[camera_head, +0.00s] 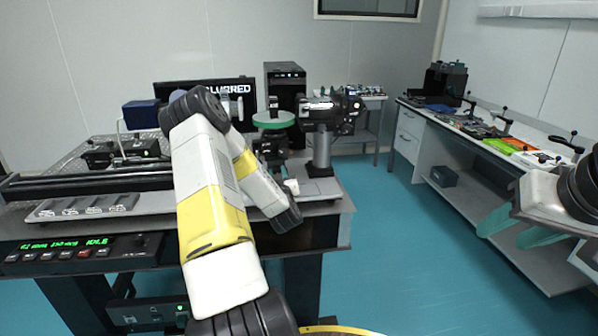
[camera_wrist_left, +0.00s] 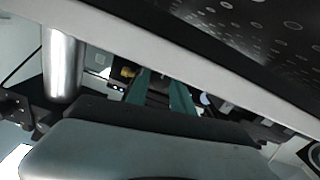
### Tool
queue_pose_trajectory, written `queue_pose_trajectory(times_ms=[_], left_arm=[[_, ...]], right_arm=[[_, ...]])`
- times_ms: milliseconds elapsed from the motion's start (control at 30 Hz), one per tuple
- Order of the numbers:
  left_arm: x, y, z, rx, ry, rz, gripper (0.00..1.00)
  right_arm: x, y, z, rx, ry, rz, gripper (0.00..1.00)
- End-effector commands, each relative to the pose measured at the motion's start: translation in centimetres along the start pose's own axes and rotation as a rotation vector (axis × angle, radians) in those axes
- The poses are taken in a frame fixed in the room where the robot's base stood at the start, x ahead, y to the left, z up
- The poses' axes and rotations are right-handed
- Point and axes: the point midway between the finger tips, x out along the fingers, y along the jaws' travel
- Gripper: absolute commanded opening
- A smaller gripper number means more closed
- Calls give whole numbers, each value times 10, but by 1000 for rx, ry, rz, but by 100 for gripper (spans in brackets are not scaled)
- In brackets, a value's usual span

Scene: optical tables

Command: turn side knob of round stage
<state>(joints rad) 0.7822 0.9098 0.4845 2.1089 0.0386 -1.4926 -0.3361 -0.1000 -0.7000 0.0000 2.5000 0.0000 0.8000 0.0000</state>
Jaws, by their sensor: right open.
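The likely round stage has a green disc (camera_head: 273,119) on a dark mount (camera_head: 268,146) at the right end of the left table. I cannot make out its side knob for certain. My left arm bends over the table edge, and its wrist hangs in front of the stage. My left gripper is hidden in the head view. In the left wrist view my left gripper (camera_wrist_left: 161,92) shows two teal fingers apart, with nothing clearly between them. My right gripper (camera_head: 517,228) is open and empty at the right, far from the stage.
A black camera-like device (camera_head: 331,109) on a grey post stands just right of the stage. A monitor (camera_head: 225,95) behind reads "BLURRED". A long black rail (camera_head: 90,185) lies on the left table. A workbench (camera_head: 405,118) lines the right wall, with open floor between.

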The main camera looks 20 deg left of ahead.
Motion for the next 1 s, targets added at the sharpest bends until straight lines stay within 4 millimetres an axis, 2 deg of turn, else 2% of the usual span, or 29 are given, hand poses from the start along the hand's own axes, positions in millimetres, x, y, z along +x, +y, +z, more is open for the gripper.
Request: queue_pose_trajectory(times_ms=[333, 567, 600, 700, 1000], left_arm=[[0, 0, -1, -94, 1, -1, 0], [0, -1, -1, -100, 2, -1, 0], [0, -1, -1, -100, 2, -1, 30], [0, -1, -1, -99, 2, -1, 50], [0, 0, 0, -99, 1, 0, 50]], right_arm=[[0, 0, 0, 0, 0, 0, 47], [0, 0, 0, 0, 0, 0, 47], [0, 0, 0, 0, 0, 0, 47], [0, 0, 0, 0, 0, 0, 47], [0, 0, 0, 0, 0, 0, 47]])
